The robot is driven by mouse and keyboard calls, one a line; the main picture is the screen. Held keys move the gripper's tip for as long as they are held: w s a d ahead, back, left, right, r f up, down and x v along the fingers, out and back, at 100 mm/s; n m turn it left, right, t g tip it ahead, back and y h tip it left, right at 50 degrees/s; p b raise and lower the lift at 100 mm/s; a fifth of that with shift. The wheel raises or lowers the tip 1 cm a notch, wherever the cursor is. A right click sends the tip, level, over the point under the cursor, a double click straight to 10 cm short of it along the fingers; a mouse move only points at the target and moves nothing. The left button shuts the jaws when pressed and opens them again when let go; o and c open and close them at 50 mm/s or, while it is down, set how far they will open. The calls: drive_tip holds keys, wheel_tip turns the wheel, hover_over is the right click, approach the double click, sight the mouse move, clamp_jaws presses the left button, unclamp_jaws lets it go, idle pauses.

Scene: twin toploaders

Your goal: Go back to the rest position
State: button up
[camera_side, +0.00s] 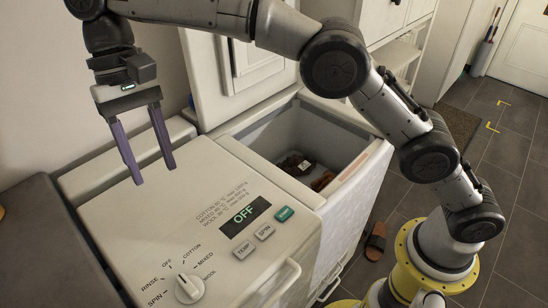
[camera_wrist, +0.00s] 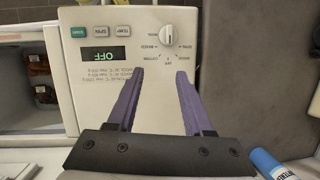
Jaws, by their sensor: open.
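My gripper (camera_side: 154,175) hangs above the closed white top of the near washer (camera_side: 120,212), fingers pointing down. Its two purple fingers are apart with nothing between them; the wrist view shows the same empty gap (camera_wrist: 158,76). The washer's dial (camera_side: 188,288) is at the front left of the panel, clear of the fingers, and also shows in the wrist view (camera_wrist: 168,35). The display (camera_side: 244,216) reads OFF, with several buttons beside it.
The second washer (camera_side: 362,184) stands open behind, its lid (camera_side: 262,85) raised, with dark red and brown cloth (camera_side: 298,165) inside. A blue-and-white object (camera_wrist: 272,165) lies at the wrist view's lower right. A brown slipper (camera_side: 376,241) lies on the tiled floor.

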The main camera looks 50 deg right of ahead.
drive_tip(key=s+d+r+m+t+y, duration=0.1)
drive_tip(key=s+d+r+m+t, duration=0.15)
drive_tip(key=d+r, duration=1)
drive_tip(key=s+d+t, duration=0.3)
drive_tip(key=s+d, duration=0.5)
drive_tip(key=d, duration=0.4)
drive_tip(key=s+d+f+t+h, duration=0.1)
drive_tip(key=s+d+f+t, duration=0.1)
drive_tip(key=s+d+f, duration=0.6)
drive_tip(key=s+d+f+n+t+h, duration=0.1)
drive_tip(key=s+d+f+n, duration=0.1)
drive_tip(key=f, duration=0.6)
drive_tip(key=shift+s+n, duration=0.75)
drive_tip(key=shift+s, duration=0.5)
drive_tip(key=shift+t, duration=0.25)
